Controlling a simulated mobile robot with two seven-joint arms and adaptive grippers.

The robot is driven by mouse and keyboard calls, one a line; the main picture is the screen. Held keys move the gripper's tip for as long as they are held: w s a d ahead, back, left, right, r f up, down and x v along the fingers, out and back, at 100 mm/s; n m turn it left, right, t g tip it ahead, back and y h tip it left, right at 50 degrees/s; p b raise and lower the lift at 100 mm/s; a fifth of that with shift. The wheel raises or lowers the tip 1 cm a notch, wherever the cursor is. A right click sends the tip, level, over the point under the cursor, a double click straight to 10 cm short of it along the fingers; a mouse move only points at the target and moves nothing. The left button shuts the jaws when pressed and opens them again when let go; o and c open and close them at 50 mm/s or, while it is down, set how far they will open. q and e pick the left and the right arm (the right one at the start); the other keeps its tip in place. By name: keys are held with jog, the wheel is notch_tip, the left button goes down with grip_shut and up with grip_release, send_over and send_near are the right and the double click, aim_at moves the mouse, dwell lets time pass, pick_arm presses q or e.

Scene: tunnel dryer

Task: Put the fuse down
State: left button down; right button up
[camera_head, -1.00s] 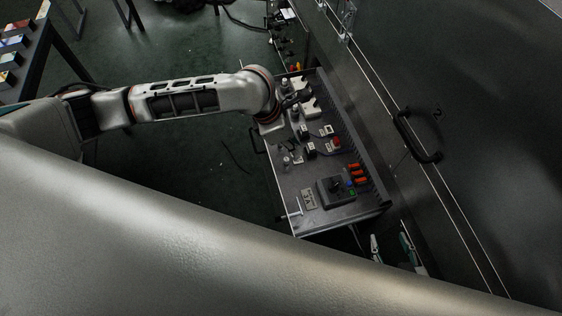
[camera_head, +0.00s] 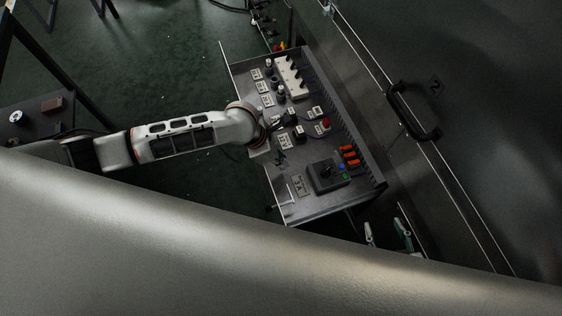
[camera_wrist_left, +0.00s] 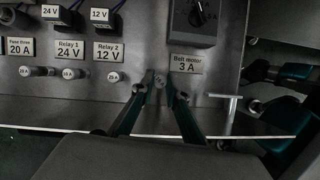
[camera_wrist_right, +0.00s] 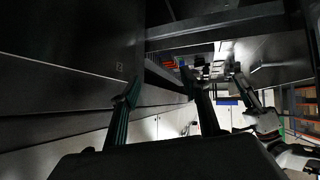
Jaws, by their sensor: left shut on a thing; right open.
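My left gripper (camera_wrist_left: 162,84) is shut on a small pale fuse (camera_wrist_left: 160,80) in the left wrist view. The fuse is between the fingertips, over the bare metal panel (camera_wrist_left: 225,85), just left of the "Belt motor 3 A" label (camera_wrist_left: 186,64). I cannot tell whether the fuse touches the panel. Several similar fuses (camera_wrist_left: 70,73) sit in a row to the left, below the relay labels. In the head view the left gripper (camera_head: 281,157) is at the panel's near-left part. My right gripper (camera_wrist_right: 165,88) is open and empty; its fingers (camera_head: 388,235) show below the panel.
A dark rotary switch box (camera_head: 327,175) stands on the panel beside the label. Red-orange parts (camera_head: 349,156) and a white block (camera_head: 291,75) are farther along. A handle (camera_wrist_left: 222,97) sticks out at the panel's front edge. A dark door with a black handle (camera_head: 412,112) is at right.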

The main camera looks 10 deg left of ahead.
pick_arm(q)
notch_tip(320, 180, down, 3)
jog(key=shift+s+f+b, duration=0.1)
jog(key=shift+s+b, duration=0.05)
jog(key=shift+b, duration=0.2)
jog(key=shift+f, duration=0.2)
jog(key=shift+r, duration=0.15)
jog(key=shift+f, duration=0.2)
jog(key=c, duration=2)
grip_release()
pick_arm(e)
jog(key=shift+w+a+r, duration=0.15)
jog(key=shift+w+a, duration=0.1)
